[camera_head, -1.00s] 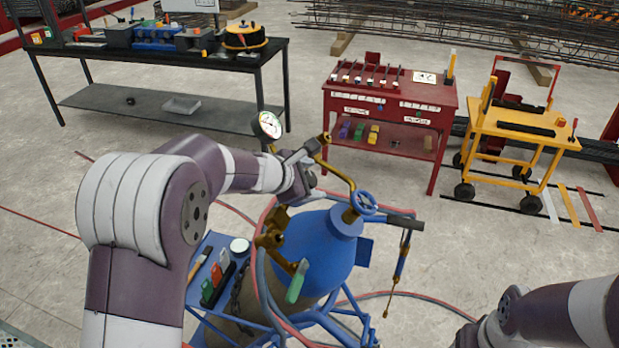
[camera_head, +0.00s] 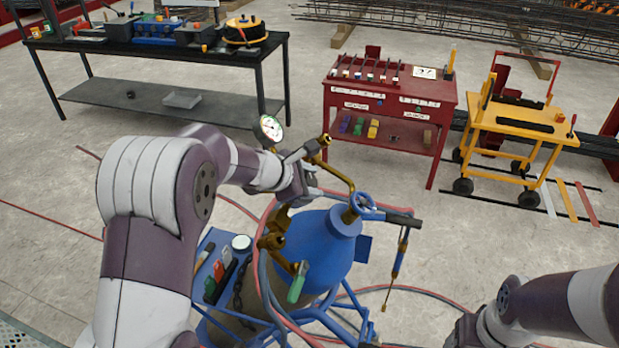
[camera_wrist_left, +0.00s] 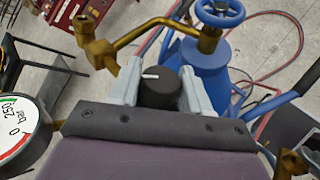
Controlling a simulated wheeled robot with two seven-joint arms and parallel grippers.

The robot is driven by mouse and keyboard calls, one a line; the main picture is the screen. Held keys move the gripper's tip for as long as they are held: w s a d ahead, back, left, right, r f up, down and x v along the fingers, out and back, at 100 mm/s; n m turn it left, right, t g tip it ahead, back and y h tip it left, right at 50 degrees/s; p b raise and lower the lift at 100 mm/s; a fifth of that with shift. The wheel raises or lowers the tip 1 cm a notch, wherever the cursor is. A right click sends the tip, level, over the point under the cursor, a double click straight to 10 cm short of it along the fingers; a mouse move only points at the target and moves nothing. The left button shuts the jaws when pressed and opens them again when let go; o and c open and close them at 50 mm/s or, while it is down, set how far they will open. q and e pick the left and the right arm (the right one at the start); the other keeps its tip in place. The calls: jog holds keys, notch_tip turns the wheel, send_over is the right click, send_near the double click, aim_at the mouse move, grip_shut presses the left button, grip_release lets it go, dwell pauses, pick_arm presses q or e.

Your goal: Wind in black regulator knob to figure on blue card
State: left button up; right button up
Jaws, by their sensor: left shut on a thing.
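The black regulator knob (camera_wrist_left: 160,86) sits between the fingers of my left gripper (camera_wrist_left: 160,92) in the left wrist view. The gripper is shut on its sides, and a white mark on the knob points left. In the head view my left gripper (camera_head: 300,180) is at the brass regulator above the blue cylinder (camera_head: 325,245) and hides the knob. The white gauge (camera_head: 270,128) stands left of it; its dial (camera_wrist_left: 14,132) is cut off in the wrist view. I cannot make out a figure on a blue card. My right arm enters at lower right; its fingertips are not visible.
A blue handwheel (camera_head: 363,203) tops the cylinder. Brass pipe (camera_head: 338,175) and red hoses (camera_head: 425,300) run close by. A red tool table (camera_head: 390,97), yellow cart (camera_head: 525,125) and black bench (camera_head: 155,48) stand behind, with clear floor between.

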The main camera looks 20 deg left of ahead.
pick_arm(q)
jog(key=o, duration=1)
jog(key=shift+r, duration=0.1)
jog(key=shift+c, duration=0.2)
jog(key=b+v, duration=0.1)
jog(key=v, duration=1.1)
jog(key=shift+s+r, duration=0.2)
jog(key=shift+s, duration=0.05)
jog(key=shift+a, duration=0.1)
